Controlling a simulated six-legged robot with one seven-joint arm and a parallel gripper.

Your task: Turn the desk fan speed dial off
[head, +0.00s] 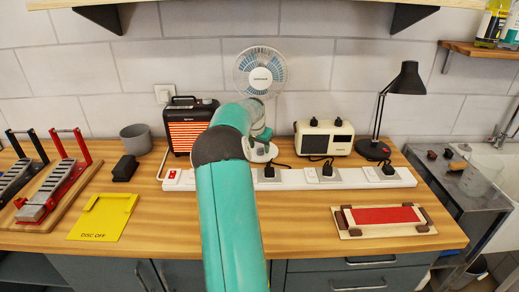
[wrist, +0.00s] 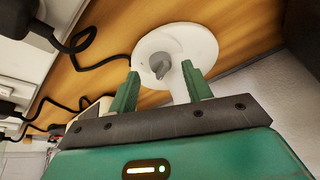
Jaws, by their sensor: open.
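The desk fan (head: 260,75) stands at the back of the bench against the tiled wall, with a round blue-bladed head. Its white base shows partly behind my arm in the head view. In the wrist view the fan base (wrist: 200,42) is a white disc with a grey speed dial (wrist: 160,65) on it. My gripper (wrist: 160,88) is open, with its two green fingers apart. The dial appears between and just beyond the fingertips; I cannot tell whether they touch it. In the head view my arm hides most of the gripper and the dial.
A long white power strip (head: 310,178) with plugs and black cords runs in front of the fan. An orange-barred heater (head: 188,126) stands left and a cream radio-like box (head: 324,138) right. A black desk lamp (head: 405,80) is farther right. A yellow plate (head: 103,217) lies front left.

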